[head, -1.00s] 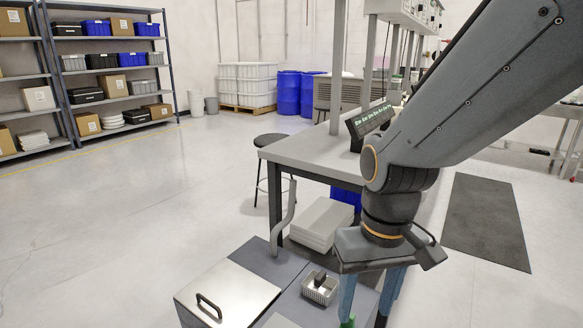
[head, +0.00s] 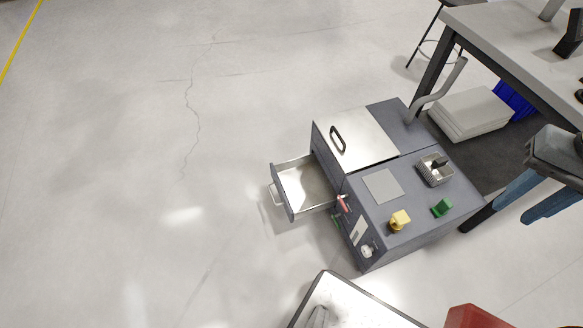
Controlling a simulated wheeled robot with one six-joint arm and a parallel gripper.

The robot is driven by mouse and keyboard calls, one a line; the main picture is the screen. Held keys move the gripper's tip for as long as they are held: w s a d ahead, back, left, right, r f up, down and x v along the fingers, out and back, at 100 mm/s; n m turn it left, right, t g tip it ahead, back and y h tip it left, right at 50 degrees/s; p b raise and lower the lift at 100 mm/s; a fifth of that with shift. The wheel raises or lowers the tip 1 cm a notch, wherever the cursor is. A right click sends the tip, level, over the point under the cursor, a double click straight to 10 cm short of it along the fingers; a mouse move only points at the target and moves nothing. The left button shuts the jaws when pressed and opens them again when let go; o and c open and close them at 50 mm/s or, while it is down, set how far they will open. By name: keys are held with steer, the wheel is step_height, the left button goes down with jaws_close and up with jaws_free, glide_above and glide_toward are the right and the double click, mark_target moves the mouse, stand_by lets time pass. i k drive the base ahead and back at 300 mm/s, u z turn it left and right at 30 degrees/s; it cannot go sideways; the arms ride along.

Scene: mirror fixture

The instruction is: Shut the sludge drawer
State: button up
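The sludge drawer (head: 305,186) is a shallow metal tray pulled out from the left side of a grey machine (head: 420,218). It stands well open and looks empty. A pale bar handle (head: 275,195) is on its outer face. My gripper (head: 510,213) is at the right edge, with two blue fingers spread apart and nothing seen between them. It is on the far side of the machine from the drawer. Part of my gripper and arm is cut off by the frame.
The machine's top has a steel lid (head: 365,142) with a black handle, a yellow knob (head: 399,220), a green knob (head: 442,208) and a small basket (head: 434,170). A workbench (head: 510,40) stands at upper right. The floor left of the drawer is clear.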

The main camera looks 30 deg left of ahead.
mark_target(304, 187)
steer(key=u, duration=1.7)
